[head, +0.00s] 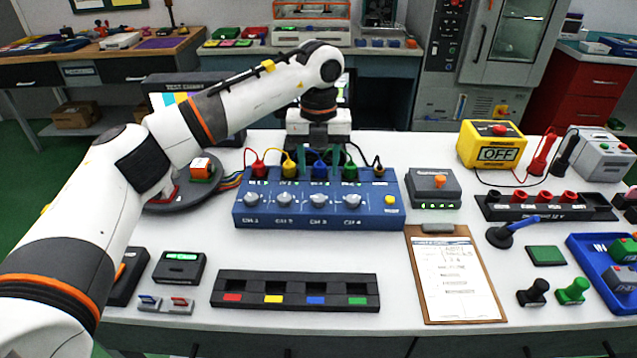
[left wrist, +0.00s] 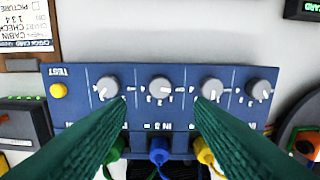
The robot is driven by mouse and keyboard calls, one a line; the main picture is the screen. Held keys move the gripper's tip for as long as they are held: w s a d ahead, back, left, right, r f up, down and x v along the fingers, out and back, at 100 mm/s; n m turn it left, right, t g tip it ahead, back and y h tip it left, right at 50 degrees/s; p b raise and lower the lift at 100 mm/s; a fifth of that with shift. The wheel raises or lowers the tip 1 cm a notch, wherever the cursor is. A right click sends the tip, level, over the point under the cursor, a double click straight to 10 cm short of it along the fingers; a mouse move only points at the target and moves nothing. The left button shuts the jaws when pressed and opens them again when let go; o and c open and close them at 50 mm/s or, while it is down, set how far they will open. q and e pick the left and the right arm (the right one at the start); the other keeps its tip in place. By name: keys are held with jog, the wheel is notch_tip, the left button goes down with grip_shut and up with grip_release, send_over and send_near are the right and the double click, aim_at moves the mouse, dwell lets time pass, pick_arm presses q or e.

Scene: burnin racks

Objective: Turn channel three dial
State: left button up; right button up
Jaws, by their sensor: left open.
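The blue test box (head: 308,220) stands in the middle of the white table, with a row of grey dials on its face. The channel three dial (head: 318,200) is third from the left in the head view. In the left wrist view, which shows the box the other way up, that dial (left wrist: 160,88) is second from the left. My left gripper (head: 319,165) is open and empty above the back of the box. Its green fingers lie either side of the channel three dial in the left wrist view (left wrist: 160,105), with no contact visible. My right gripper is not in view.
Red, yellow, blue and green plugs with cables (head: 290,168) stand along the box's back edge, close to my fingers. A yellow button (head: 390,200) is at its right end. A clipboard (head: 455,275) and a black slotted strip (head: 295,289) lie in front.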

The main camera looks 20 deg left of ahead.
pick_arm(q)
notch_tip(320, 180, up, 4)
jog(key=shift+r, duration=0.25)
